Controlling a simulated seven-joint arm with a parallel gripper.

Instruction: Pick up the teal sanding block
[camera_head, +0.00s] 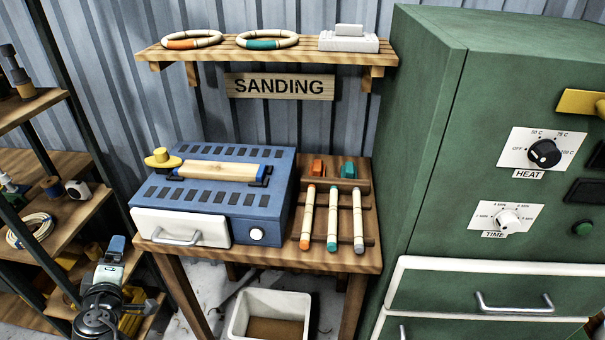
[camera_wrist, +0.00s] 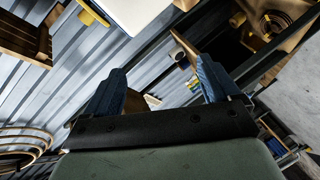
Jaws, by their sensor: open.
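The teal sanding block (camera_head: 349,170) sits on a wooden rack (camera_head: 366,187) on the bench, to the right of the blue machine. An orange block (camera_head: 317,167) sits just to its left. My gripper (camera_head: 118,240) is at the lower left in the head view, in front of the left shelves and well away from the teal block. In the wrist view my gripper (camera_wrist: 160,75) has its two blue fingers apart with nothing held between them. The teal block cannot be made out in the wrist view.
Three banded rods (camera_head: 333,216) lie on the rack in front of the blocks. A blue machine (camera_head: 228,205) fills the bench's left. A green cabinet (camera_head: 430,150) stands close on the right. A wooden shelf (camera_head: 225,50) overhangs behind. A white bin (camera_head: 240,318) is below.

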